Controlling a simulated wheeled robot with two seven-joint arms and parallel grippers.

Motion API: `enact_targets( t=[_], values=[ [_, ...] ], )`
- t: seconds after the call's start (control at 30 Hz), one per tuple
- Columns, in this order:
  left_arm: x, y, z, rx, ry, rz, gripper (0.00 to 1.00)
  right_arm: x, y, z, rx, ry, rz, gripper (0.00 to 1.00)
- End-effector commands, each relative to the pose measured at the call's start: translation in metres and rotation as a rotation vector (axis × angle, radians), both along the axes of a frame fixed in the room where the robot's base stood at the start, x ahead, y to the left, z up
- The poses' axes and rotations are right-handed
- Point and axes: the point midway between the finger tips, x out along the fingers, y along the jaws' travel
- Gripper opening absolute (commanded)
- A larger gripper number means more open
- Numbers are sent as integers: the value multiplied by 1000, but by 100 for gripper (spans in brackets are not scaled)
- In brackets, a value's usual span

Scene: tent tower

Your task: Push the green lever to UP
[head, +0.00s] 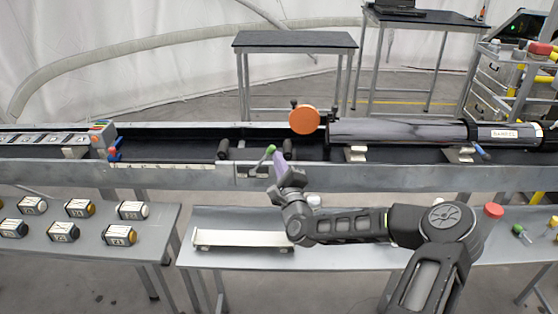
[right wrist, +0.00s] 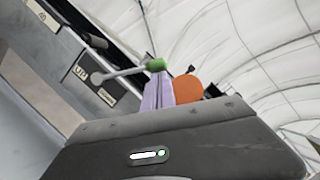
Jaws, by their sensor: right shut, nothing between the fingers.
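The green lever's knob (head: 270,149) is at the front rail of the long bench, left of my right gripper's fingertips. In the right wrist view the green knob (right wrist: 155,65) sits on a thin metal rod that runs from a pivot on the grey panel. The rod slants slightly up towards the knob. My right gripper (head: 277,157) is shut and empty, with purple fingers (right wrist: 158,94) pointing up at the knob. The fingertips overlap the knob's lower edge in the wrist view; I cannot tell if they touch. Small label plates (right wrist: 82,73) are beside the pivot. My left gripper is out of view.
A black cylinder (head: 395,132) and an orange disc (head: 304,120) are on the long bench, behind and right of the lever. Several labelled blocks (head: 80,208) stand on the left table.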

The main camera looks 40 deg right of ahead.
Motion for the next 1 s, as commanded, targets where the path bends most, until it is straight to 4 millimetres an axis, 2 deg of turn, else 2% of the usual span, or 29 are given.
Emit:
enact_targets(
  t=[0.7,1.0],
  values=[
    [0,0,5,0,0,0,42,3,4,7,-58,42,0,0],
    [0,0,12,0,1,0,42,8,11,16,-133,97,1,0]
  ],
)
